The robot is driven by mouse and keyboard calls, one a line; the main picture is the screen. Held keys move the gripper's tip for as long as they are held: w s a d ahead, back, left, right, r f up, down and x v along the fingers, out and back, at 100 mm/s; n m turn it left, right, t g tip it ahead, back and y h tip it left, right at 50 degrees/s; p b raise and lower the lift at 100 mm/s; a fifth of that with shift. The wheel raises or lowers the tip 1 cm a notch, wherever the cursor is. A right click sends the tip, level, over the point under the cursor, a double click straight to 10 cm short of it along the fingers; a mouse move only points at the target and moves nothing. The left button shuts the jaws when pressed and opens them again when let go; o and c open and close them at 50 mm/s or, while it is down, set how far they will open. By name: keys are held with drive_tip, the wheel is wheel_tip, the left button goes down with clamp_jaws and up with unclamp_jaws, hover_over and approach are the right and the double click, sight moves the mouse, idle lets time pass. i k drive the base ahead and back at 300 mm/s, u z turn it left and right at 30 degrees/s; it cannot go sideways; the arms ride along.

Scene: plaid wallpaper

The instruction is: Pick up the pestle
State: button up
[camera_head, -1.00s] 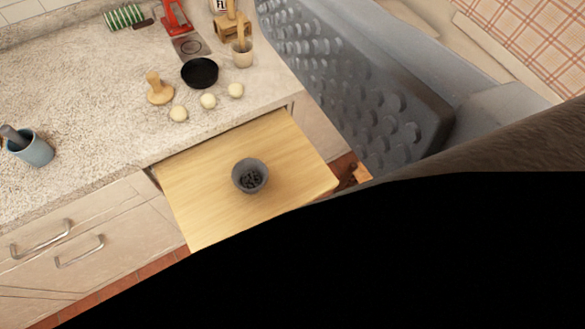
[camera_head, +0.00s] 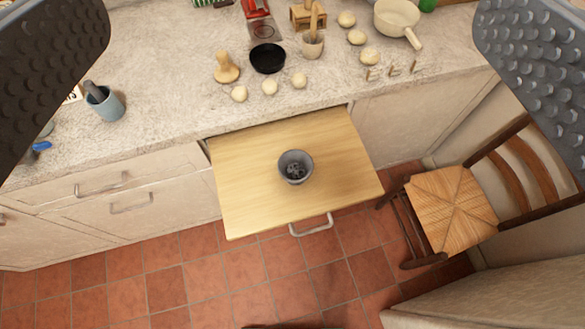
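My gripper (camera_head: 292,95) is open and empty, with one dark dimpled finger at each side edge of the view. Two stick-in-cup pairs could hold the pestle. On the left of the counter, a dark grey stick (camera_head: 95,91) leans in a blue-grey cup (camera_head: 107,107). Farther back, a light wooden stick (camera_head: 314,18) stands in a beige cup (camera_head: 312,45). I cannot tell for sure which stick is the pestle. The lower end of each is hidden in its cup. Both lie in the gap between my fingers in the picture, and neither is touched.
A pulled-out wooden board (camera_head: 240,190) bears a grey bowl (camera_head: 295,167) with dark pieces. A black pan (camera_head: 267,58), wooden stamp (camera_head: 226,67), several dough balls and a white pot (camera_head: 396,18) stand on the counter. A chair (camera_head: 450,205) is at right. The tiled floor is largely clear.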

sight(89, 85)
drive_tip(key=u, duration=0.55)
drive_tip(key=k, duration=1.3)
drive_tip(key=u, duration=1.05)
drive_tip(key=i, duration=0.95)
drive_tip(key=u, duration=0.5)
drive_tip(key=i, duration=1.65)
drive_tip(key=z, duration=1.15)
drive_tip(key=i, duration=0.9)
drive_tip(key=z, duration=0.6)
drive_tip(key=k, duration=0.65)
